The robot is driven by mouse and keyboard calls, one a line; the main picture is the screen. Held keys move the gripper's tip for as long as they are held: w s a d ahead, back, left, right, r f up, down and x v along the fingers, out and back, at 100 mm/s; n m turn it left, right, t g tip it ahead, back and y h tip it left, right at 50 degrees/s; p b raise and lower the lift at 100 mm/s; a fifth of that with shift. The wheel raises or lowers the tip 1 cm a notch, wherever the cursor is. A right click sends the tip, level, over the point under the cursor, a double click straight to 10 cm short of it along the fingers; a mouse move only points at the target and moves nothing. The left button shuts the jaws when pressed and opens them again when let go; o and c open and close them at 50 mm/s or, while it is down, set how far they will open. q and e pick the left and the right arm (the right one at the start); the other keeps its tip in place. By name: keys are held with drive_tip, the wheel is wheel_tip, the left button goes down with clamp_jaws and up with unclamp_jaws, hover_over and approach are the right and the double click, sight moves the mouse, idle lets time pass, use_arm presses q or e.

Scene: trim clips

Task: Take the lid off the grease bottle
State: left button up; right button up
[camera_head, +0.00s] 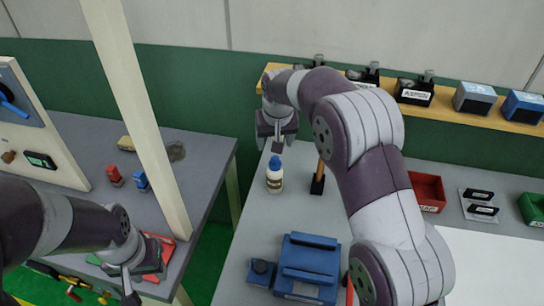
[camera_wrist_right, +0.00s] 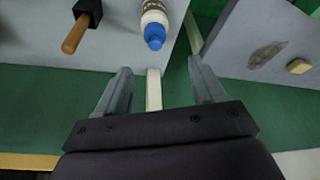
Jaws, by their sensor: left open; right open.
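The grease bottle (camera_head: 275,183) is white with a brown label and stands upright near the left edge of the right-hand table. Its blue lid (camera_head: 275,163) is on top. My right gripper (camera_head: 277,142) is open and empty, apart from the bottle and just beyond it in the head view. In the right wrist view, the bottle (camera_wrist_right: 153,10) and its blue lid (camera_wrist_right: 155,38) show ahead of the open fingers (camera_wrist_right: 160,72), not between them. My left gripper (camera_head: 130,284) is open at the lower left, over the left table's front edge, far from the bottle.
A wooden-handled tool with a black block (camera_head: 318,186) stands close right of the bottle. A blue box (camera_head: 308,266) lies nearer. A shelf (camera_head: 445,106) with clips runs along the back. A cream post (camera_head: 140,110) rises left. A gap separates the two tables.

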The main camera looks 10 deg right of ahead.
sight(275, 158)
drive_tip(key=f, duration=0.2)
drive_tip(key=d+f+p, duration=0.1)
drive_tip(key=f, duration=0.1)
drive_tip(key=shift+w, duration=0.25)
drive_tip(key=x, duration=0.1)
drive_tip(key=p+x, duration=0.1)
drive_tip(key=x, duration=0.1)
drive_tip(key=p+x, duration=0.1)
drive_tip(key=x, duration=0.1)
drive_tip(key=shift+w+a+f, duration=0.15)
drive_tip(key=shift+w+a, duration=0.05)
drive_tip(key=shift+a, duration=0.05)
drive_tip(key=shift+d+f, duration=0.15)
use_arm(q)
drive_tip(key=r, duration=0.3)
drive_tip(key=shift+s+d+r, duration=0.2)
drive_tip(key=shift+s+d, duration=0.1)
use_arm(e)
drive_tip(key=c, duration=1.1)
